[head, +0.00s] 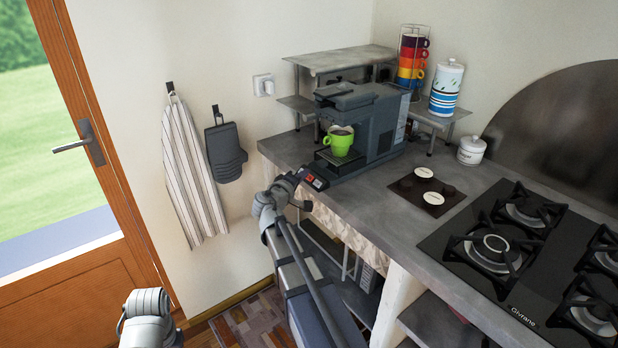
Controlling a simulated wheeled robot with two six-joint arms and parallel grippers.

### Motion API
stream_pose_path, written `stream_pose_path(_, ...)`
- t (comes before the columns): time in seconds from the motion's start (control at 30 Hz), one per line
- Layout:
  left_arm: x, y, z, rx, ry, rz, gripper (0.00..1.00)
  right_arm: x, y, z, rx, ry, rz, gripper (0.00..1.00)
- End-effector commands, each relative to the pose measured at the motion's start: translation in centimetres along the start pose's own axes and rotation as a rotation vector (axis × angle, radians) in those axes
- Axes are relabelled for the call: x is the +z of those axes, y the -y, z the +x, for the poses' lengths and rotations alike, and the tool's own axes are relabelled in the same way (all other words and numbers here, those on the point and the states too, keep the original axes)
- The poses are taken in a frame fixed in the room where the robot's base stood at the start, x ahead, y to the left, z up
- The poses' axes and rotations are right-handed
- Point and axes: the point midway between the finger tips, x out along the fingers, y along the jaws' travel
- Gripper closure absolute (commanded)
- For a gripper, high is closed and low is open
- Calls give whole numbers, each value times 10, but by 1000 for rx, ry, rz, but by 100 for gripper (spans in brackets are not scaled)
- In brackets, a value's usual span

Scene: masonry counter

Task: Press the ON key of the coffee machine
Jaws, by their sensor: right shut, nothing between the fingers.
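The dark grey coffee machine (385,125) stands on the counter by the back corner. A green cup (339,141) sits on its drip tray under the spout. A small key pad with red and pale keys (314,181) lies at the machine's front, near the counter edge. My right gripper (298,176) is shut and empty, just left of the key pad. I cannot tell if its tips touch the pad. The arm hides part of the counter front. Of my left arm only a link shows at the bottom left; its gripper is out of view.
A metal shelf (340,59) stands behind the machine. Coloured cups (412,58) on a rack and a striped canister (446,88) are at its right. A black gas hob (520,260) fills the right. A towel (190,170) and oven mitt (225,150) hang on the wall.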

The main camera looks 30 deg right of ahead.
Motion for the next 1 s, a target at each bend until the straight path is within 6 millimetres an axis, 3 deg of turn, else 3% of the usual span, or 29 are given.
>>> stream_pose_path(0.7, 3, 4, -45, 0, 0, 0, 100, -29, -31, -39, 0, -1, -1, 100)
stream_pose_path(1.0, 3, 4, -46, 0, 0, 0, 100, -30, -30, -42, 0, 0, 0, 100)
